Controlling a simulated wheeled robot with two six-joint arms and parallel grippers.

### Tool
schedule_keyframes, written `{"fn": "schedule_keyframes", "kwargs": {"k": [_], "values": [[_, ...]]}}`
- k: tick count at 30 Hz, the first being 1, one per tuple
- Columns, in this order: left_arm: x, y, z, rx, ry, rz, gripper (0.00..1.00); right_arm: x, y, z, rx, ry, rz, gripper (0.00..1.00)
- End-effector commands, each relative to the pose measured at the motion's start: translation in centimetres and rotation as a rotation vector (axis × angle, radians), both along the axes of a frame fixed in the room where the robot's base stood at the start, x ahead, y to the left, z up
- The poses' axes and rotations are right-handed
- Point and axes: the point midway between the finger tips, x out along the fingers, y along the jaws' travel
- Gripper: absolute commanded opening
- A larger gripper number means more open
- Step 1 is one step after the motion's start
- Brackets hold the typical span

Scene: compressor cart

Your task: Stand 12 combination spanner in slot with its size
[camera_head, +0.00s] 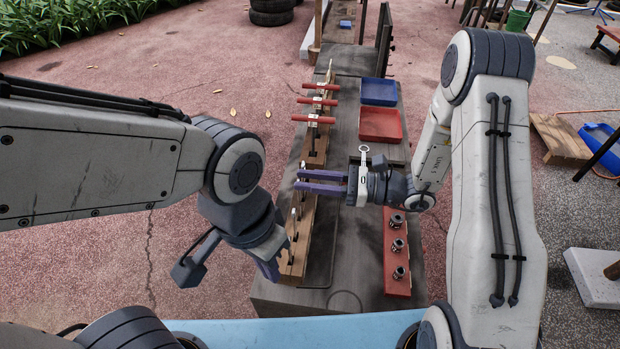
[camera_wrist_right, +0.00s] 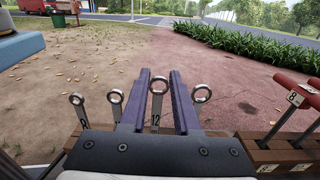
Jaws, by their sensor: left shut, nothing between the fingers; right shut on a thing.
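The 12 combination spanner (camera_wrist_right: 157,103) stands upright, ring end up, between the two purple fingers of my right gripper (camera_wrist_right: 160,75). Its 12 mark shows on the shank in the right wrist view; its lower end is hidden by the gripper, so I cannot tell how deep it sits in a slot. In the head view my right gripper (camera_head: 308,182) reaches left over the wooden rack (camera_head: 316,158). Other ring-ended spanners stand beside it, one marked 8 (camera_wrist_right: 78,108) at the left and one (camera_wrist_right: 202,94) at the right. My left gripper (camera_head: 270,268) is shut and empty beside the rack's near end.
Red-handled T-keys (camera_head: 320,102) stand in the far part of the rack. A blue tray (camera_head: 379,92), a red tray (camera_head: 381,125) and a red socket holder (camera_head: 396,270) lie along the right. A silver ring-ended piece (camera_head: 364,150) shows by my right wrist.

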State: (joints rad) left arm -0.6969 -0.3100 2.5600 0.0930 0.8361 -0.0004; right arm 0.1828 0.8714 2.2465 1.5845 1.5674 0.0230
Motion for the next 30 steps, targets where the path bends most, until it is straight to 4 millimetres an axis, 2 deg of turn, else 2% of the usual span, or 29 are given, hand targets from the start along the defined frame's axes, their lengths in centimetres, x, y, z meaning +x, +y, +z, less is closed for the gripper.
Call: {"fn": "schedule_keyframes", "kwargs": {"k": [14,15,17,26,30], "values": [[0.0,0.0,-0.9,0.000,0.000,0.000,0.00,0.0,0.0,-1.3,0.000,0.000,0.000,0.00],[0.0,0.0,-0.8,0.000,0.000,0.000,0.00,0.0,0.0,-1.1,0.001,0.000,0.000,0.46],[0.0,0.0,-0.8,0.000,0.000,0.000,0.00,0.0,0.0,-1.1,0.000,0.000,0.000,0.65],[0.0,0.0,-0.8,0.000,0.000,0.000,0.00,0.0,-0.1,-1.1,0.000,0.000,0.000,0.65],[0.0,0.0,-1.0,0.000,0.000,0.000,0.00,-0.1,-1.1,-1.2,0.000,0.000,-0.004,0.65]]}}
